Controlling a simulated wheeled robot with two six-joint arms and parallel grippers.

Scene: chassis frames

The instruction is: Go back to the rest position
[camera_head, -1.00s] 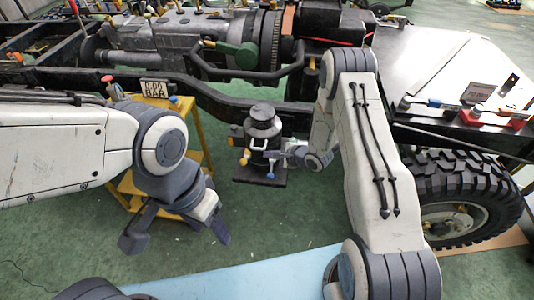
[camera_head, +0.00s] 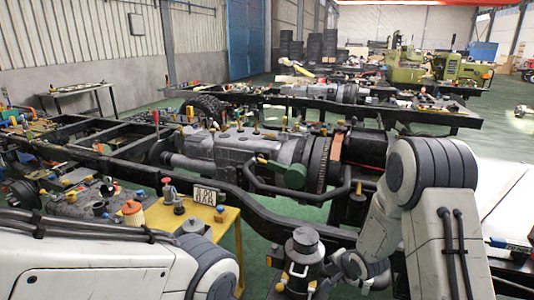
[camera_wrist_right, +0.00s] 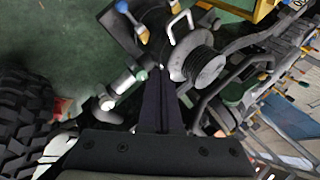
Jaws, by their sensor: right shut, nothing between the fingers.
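My right arm reaches down at the right of the head view, and its gripper end (camera_head: 358,268) is low beside a black stand-like device (camera_head: 303,250). In the right wrist view my right gripper (camera_wrist_right: 160,75) has its two dark fingers together and holds nothing. The black device (camera_wrist_right: 200,66) with its round ribbed top lies just beyond the fingertips in that view; I cannot tell whether they touch. My left forearm (camera_head: 90,268) crosses the lower left of the head view. The left gripper is below the picture.
A truck chassis frame with a grey gearbox (camera_head: 235,150) spans ahead of both arms. A yellow table (camera_head: 225,222) with a small display (camera_head: 204,195) stands near my left wrist. A tyre (camera_wrist_right: 25,115) shows in the right wrist view. Green floor lies beyond the chassis.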

